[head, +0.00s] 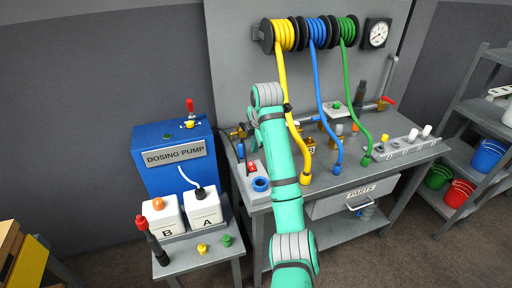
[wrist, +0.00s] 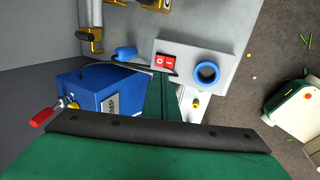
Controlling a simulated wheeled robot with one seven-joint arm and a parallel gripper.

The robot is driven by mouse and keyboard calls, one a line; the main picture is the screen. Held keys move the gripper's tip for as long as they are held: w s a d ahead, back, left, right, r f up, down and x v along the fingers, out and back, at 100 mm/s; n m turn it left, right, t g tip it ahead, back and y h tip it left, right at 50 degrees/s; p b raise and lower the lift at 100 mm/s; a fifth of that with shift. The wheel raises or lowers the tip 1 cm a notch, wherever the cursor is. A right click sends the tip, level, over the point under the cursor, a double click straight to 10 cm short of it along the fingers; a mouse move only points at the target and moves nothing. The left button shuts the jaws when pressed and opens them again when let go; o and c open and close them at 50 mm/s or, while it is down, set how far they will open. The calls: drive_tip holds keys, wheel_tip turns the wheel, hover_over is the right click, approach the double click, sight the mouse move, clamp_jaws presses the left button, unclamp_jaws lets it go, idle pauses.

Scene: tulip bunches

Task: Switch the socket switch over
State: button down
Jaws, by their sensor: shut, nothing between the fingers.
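The socket switch (wrist: 166,62) is a red rocker with white marks, set in a light grey socket box next to a round blue socket (wrist: 207,73). In the head view the red switch (head: 251,168) and blue socket (head: 261,184) sit at the left end of the workbench. Which side of the rocker is pressed in, I cannot tell. My gripper (wrist: 162,88) shows in the wrist view as shut dark green fingers, empty, pointing toward the switch and just below it in the picture. Whether they touch it is unclear. In the head view my arm hides the gripper.
A blue dosing pump (head: 175,160) stands left of the bench, behind containers A (head: 203,208) and B (head: 160,218). Yellow, blue and green hoses (head: 327,100) hang over the bench. A blue plug (wrist: 125,53) on a dark cable lies near the switch.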

approach(251, 164)
drive_tip(key=x, duration=0.5)
drive_tip(key=shift+d+f, duration=0.1)
drive_tip(key=shift+d, duration=0.05)
drive_tip(key=shift+w+f, duration=0.2)
drive_tip(key=shift+f, duration=0.4)
